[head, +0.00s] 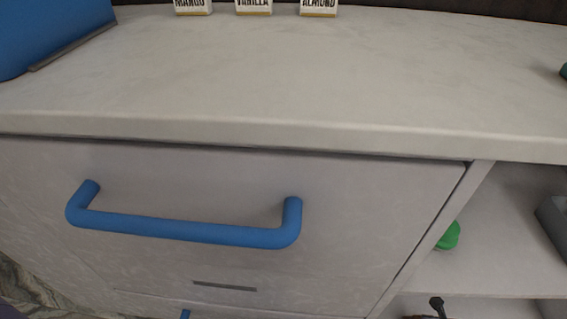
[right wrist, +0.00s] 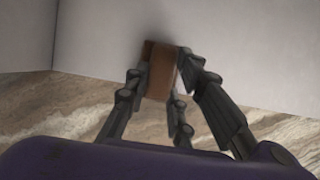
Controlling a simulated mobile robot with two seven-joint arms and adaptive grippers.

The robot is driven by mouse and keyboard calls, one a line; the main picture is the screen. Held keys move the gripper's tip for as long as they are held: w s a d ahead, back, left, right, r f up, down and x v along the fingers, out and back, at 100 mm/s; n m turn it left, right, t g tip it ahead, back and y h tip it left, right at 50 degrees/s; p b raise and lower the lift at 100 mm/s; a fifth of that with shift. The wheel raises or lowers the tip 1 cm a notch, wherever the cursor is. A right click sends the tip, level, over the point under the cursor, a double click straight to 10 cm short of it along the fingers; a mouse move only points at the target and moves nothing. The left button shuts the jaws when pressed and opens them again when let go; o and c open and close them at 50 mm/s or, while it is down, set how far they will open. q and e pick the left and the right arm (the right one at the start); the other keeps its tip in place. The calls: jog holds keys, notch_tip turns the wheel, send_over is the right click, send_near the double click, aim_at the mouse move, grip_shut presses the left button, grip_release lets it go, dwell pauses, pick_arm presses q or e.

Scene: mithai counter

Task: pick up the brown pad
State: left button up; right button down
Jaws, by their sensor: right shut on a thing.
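The brown pad (right wrist: 160,72) shows in the right wrist view as a small brown block between the dark fingers of my right gripper (right wrist: 163,82). The gripper is shut on it, with fingers on both sides. The pad is close to a pale wall or panel, and I cannot tell whether it touches it. In the head view the pad cannot be made out clearly. My left gripper is in neither view.
A pale counter (head: 300,75) carries small labelled boxes (head: 253,6) at the back and a blue thing (head: 45,35) at left. Below it is a drawer with a blue handle (head: 185,227). An open shelf (head: 495,262) at right holds a green thing (head: 450,236).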

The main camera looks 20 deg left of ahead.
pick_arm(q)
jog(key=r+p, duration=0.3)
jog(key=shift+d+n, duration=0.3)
pick_arm(e)
jog(key=s+d, duration=0.4)
jog(key=s, duration=0.6)
jog(key=shift+s, duration=0.3)
